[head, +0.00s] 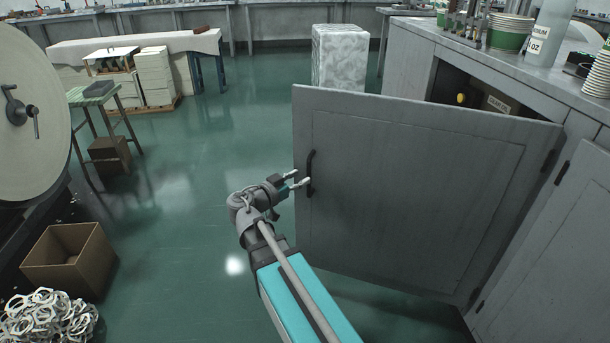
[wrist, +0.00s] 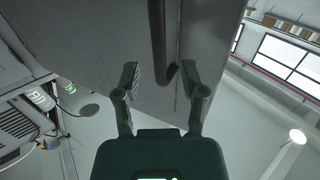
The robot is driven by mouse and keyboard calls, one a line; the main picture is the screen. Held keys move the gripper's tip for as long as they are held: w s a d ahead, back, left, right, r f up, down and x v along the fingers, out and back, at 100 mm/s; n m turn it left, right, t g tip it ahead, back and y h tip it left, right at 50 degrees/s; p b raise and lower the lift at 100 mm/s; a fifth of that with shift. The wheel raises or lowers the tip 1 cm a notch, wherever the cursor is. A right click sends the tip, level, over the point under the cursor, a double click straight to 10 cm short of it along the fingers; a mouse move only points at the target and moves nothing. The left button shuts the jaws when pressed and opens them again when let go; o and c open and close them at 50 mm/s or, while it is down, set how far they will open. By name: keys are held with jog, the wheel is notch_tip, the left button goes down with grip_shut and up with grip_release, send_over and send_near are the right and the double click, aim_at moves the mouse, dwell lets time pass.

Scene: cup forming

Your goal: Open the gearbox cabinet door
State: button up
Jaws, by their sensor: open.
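The grey gearbox cabinet door (head: 420,190) stands ajar in the head view, swung out into the room from its hinged right edge. Its dark bar handle (head: 310,172) is near the door's left edge. My gripper (head: 298,179) is open at the handle, reaching in from the left. In the wrist view my gripper (wrist: 161,70) has its two fingers spread, one on each side of the lower end of the handle (wrist: 158,35). I cannot tell whether the fingers touch the handle or the door (wrist: 90,45).
The cabinet (head: 410,60) shows its dark interior above the door, with a box and a yellow item inside. Paper cups (head: 510,32) stand on its top. A white patterned block (head: 340,58) stands behind the door. Open green floor (head: 200,170) lies left, beside a cardboard box (head: 70,258).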

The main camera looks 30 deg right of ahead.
jog(key=v, duration=0.8)
